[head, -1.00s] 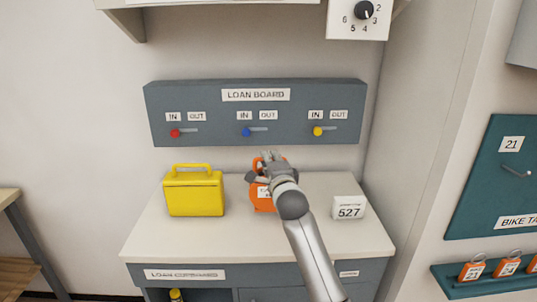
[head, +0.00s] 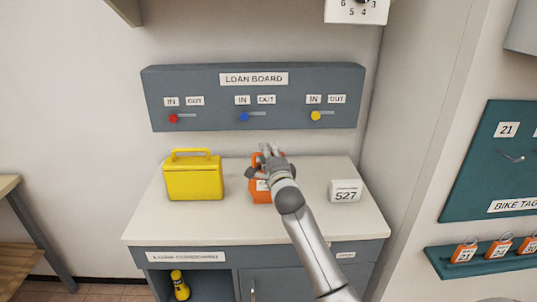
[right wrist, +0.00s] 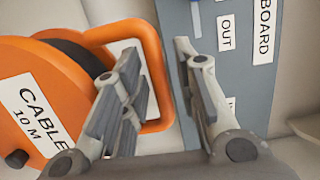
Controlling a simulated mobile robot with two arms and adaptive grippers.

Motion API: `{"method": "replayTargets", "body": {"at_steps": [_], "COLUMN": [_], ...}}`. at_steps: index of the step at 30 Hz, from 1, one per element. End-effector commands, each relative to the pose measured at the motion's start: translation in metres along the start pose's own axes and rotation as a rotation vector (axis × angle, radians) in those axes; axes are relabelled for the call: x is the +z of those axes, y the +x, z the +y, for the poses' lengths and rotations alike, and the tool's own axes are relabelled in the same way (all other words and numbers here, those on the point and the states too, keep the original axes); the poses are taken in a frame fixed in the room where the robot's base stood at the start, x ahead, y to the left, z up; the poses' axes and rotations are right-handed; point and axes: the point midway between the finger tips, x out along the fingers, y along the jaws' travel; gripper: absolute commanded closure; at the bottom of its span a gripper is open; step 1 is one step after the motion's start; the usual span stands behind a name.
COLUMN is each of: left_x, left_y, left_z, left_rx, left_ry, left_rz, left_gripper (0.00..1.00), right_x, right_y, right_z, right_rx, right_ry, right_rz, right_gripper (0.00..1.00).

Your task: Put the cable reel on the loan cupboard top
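The orange cable reel (head: 259,192) stands on the loan cupboard top (head: 290,222), partly hidden behind my right gripper (head: 268,150). In the right wrist view the reel (right wrist: 62,120) fills the left side, with its label reading "CABLE 10 M" and its orange loop handle (right wrist: 155,60). My right gripper (right wrist: 158,52) is open there, its fingers apart. The handle's far side shows between the fingers; I cannot tell whether they touch it. My left gripper is not in view.
A yellow case (head: 193,182) stands left of the reel, and a white "527" block (head: 345,191) to the right. The loan board (head: 250,97) with small levers is on the wall just behind. The cupboard's front top is clear. A yellow torch-like item (head: 179,285) stands in the lower compartment.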

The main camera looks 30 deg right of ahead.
Motion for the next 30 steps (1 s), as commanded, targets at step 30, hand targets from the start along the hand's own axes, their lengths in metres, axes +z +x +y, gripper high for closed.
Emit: {"method": "replayTargets", "body": {"at_steps": [30], "left_x": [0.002], "left_y": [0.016], "left_z": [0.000], "left_rx": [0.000], "left_ry": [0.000], "left_rz": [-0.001], "left_gripper": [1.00], "right_x": [0.000], "right_y": [-0.092], "right_z": [0.000], "right_rx": [0.000], "right_ry": [0.001], "right_rz": [0.000], "right_gripper": [0.68]}}
